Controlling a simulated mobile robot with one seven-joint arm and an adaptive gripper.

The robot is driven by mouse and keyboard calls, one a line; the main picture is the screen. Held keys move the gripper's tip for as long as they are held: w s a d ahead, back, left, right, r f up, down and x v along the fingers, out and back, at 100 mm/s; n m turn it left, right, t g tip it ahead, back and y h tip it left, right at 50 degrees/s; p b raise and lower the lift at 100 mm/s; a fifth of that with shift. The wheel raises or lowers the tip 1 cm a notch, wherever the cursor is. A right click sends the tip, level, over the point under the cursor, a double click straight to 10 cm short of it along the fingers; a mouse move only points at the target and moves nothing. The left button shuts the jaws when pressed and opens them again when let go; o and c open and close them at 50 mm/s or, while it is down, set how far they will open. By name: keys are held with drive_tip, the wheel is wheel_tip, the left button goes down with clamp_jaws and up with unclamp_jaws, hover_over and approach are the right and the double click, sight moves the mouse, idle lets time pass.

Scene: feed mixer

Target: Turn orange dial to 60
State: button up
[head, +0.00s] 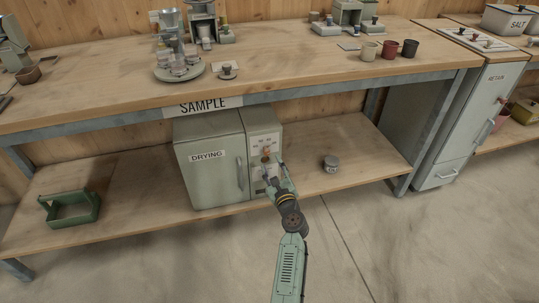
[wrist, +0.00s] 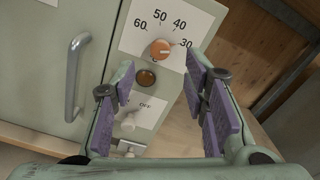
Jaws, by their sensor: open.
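The orange dial (wrist: 161,49) sits on a white plate on the drying cabinet's control panel. Numbers 60, 50, 40 and 30 run from left to right around it. Its pale mark seems to point right, towards 30. In the head view the dial (head: 266,150) is small, near my gripper. My gripper (wrist: 159,68) is open, its purple-padded fingers to the left and right of the panel controls, with nothing between the pads in contact. In the head view my gripper (head: 274,172) is in front of the panel.
A brown-amber round lamp (wrist: 146,78) and a white switch (wrist: 129,123) marked OFF lie below the dial. The DRYING door (head: 207,175) with a vertical handle (wrist: 73,80) is left. A small jar (head: 330,164) stands on the shelf to the right. The SAMPLE bench is above.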

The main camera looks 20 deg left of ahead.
sight(268, 154)
drive_tip(key=x, duration=0.7)
drive_tip(key=shift+c, duration=0.5)
drive_tip(key=shift+s, duration=0.1)
clamp_jaws()
